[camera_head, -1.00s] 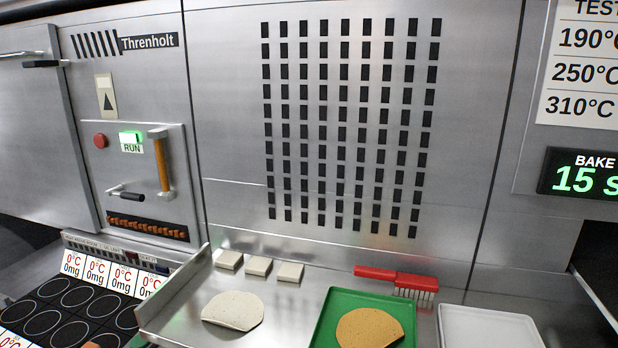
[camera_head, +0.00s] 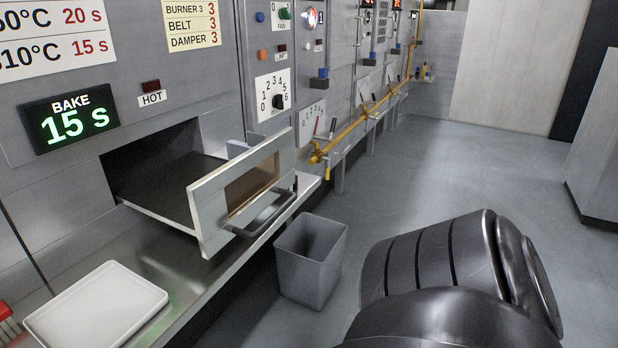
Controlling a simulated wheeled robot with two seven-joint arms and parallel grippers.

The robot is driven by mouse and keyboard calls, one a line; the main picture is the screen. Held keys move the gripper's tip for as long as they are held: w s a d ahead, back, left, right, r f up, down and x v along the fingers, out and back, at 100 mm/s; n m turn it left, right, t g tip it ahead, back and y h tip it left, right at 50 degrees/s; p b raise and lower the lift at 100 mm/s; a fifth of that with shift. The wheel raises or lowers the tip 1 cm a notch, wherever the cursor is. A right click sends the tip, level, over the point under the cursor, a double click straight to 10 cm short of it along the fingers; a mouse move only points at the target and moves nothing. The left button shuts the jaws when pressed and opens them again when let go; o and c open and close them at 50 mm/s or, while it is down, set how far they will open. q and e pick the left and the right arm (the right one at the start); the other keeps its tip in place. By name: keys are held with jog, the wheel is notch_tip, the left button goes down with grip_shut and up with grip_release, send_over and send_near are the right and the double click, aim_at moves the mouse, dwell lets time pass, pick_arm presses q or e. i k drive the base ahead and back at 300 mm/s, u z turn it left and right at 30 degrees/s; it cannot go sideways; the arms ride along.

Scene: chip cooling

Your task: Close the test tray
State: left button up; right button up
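The test tray (camera_head: 165,208) is a drawer pulled out from the opening in the machine front, below the green BAKE 15 s display (camera_head: 70,118). Its front panel (camera_head: 208,209) is pale metal with a brownish window and stands clear of the opening. A dark bar handle (camera_head: 268,216) is on the panel's outer face. No gripper touches the panel or handle in view. A dark rounded part of my own arm fills the bottom right. Neither of my grippers shows.
A white tray (camera_head: 98,306) lies on the steel counter (camera_head: 205,268) at lower left. A red brush (camera_head: 8,322) is at the left edge. A grey bin (camera_head: 310,262) stands on the floor beside the counter. A yellow pipe (camera_head: 352,128) runs along the machines. The floor at right is open.

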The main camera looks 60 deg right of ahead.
aim_at(211, 199)
jog(key=z, duration=1.2)
jog(key=k, duration=1.25)
jog(key=z, duration=0.55)
jog(key=i, duration=1.8)
jog(key=u, duration=0.45)
